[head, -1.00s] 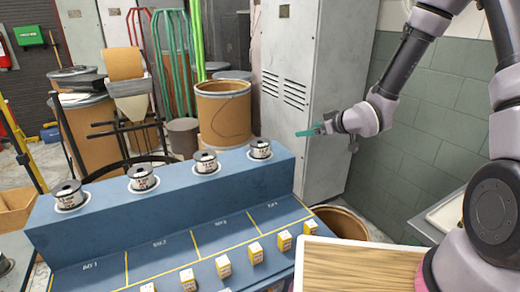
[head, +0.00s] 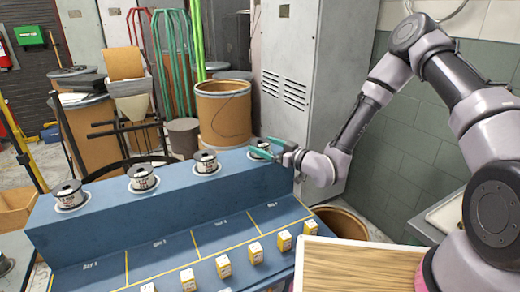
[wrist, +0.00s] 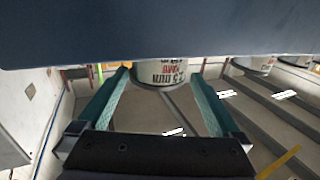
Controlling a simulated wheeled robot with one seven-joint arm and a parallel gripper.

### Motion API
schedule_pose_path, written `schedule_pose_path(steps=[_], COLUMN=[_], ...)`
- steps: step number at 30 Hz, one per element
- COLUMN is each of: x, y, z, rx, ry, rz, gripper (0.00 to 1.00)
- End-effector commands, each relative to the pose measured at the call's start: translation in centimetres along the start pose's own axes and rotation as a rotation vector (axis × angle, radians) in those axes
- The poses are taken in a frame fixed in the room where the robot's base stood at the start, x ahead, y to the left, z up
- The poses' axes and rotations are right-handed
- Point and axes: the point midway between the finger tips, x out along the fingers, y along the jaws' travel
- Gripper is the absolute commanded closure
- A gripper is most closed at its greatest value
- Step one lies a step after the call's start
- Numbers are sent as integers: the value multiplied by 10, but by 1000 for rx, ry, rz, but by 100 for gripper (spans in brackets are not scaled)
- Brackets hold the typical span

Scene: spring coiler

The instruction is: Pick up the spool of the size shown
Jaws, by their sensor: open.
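Several white spools with dark tops stand upright in a row on the raised back ledge of the blue bench: far-left spool (head: 69,195), second spool (head: 142,178), third spool (head: 205,161) and far-right spool (head: 259,145). My gripper (head: 261,151) is open at the far-right spool, partly covering it. In the wrist view, the spool (wrist: 160,73) appears upside down between the spread teal fingertips (wrist: 159,76), with gaps at both sides. Its label seems to read 2.5 mm. How deep it lies between the fingers is unclear. The other labels are too small to read.
The blue bench (head: 110,215) has marked bays and several small yellow labelled boxes (head: 256,253) along its front. A grey cabinet (head: 310,90) stands behind my gripper. A wooden board (head: 345,268) lies right of the bench, and an open drum (head: 340,222) stands behind it.

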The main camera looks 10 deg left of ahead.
Motion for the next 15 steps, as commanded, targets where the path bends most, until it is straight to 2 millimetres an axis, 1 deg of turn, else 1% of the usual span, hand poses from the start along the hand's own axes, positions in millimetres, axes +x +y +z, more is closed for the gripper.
schedule_pose_path(steps=[5,12,15], x=[14,49,56], y=[0,3,4], z=[-1,-1,-1], rx=[-1,-1,-1], ry=[1,0,-1], rz=[-1,-1,0], gripper=[0,0,0])
